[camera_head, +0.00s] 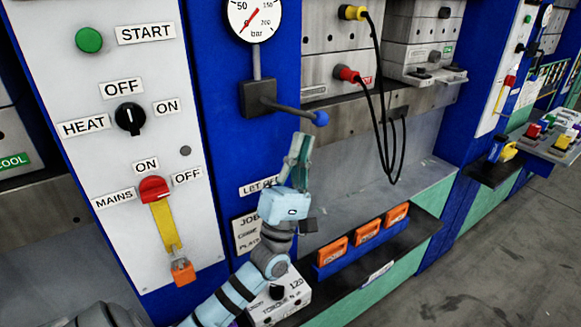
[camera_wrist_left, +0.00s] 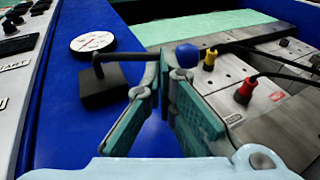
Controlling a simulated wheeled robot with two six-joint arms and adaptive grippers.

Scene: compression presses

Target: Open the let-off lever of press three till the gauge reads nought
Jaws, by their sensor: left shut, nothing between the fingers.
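The let-off lever (camera_head: 292,109) is a dark bar with a blue knob (camera_head: 320,118). It sticks out to the right, slightly downward, from a dark valve block (camera_head: 256,99). The white bar gauge (camera_head: 240,14) stands above on a stem; its red needle points to the lower left, near the low end of the scale. My left gripper (camera_head: 300,140) is shut and empty, just below the lever. In the left wrist view the fingertips (camera_wrist_left: 168,65) cover part of the lever next to the knob (camera_wrist_left: 187,55); I cannot tell whether they touch. My right gripper is not in view.
A white panel with a green start button (camera_head: 89,40), heat knob (camera_head: 130,118) and red mains switch (camera_head: 153,189) is at left. Black cables (camera_head: 385,120) hang at right. Orange blocks (camera_head: 367,231) and a torque box (camera_head: 280,299) sit below. A "LET OFF" label is partly hidden by my gripper.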

